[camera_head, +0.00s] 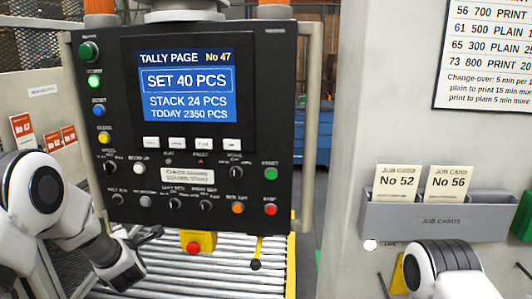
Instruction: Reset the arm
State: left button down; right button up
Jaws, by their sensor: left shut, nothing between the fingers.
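My left arm comes in from the left edge, white with dark joints. My left gripper (150,235) is dark and small, just below the lower left edge of the black control panel (270,120). It is shut with nothing held, and I cannot tell whether it touches the panel. My right arm shows at the bottom right as a white and black ribbed part, below the job card holder; its gripper is out of view.
The panel screen (187,82) reads "SET 40 PCS". A red stop button (194,247) on a yellow box hangs under the panel, above a roller conveyor (230,275). A grey holder (440,222) bears job cards No 52 (396,187) and No 56 (449,184).

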pick_arm(q)
jog(key=s+d+f+m+g+h, duration=0.2)
jog(key=s+d+f+m, duration=0.15)
jog(key=s+f, duration=0.55)
jog(key=s+d+f+m+g+h, duration=0.2)
jog(key=s+f+m+g, duration=0.15)
jog(key=s+f, duration=0.55)
jog(key=s+d+f+m+g+h, duration=0.25)
jog(key=s+f+m, duration=0.3)
jog(key=f, duration=0.65)
jog(key=s+d+f+m+g+h, duration=0.1)
jog(key=s+d+m+g, duration=0.1)
jog(key=s+m, duration=0.5)
jog(key=s+d+f+m+g+h, duration=0.1)
jog(key=s+d+m+g, duration=0.2)
jog(key=s, duration=1.2)
jog(key=shift+d+f+m, duration=0.15)
jog(key=shift+d+m, duration=0.9)
jog(key=shift+m, duration=0.8)
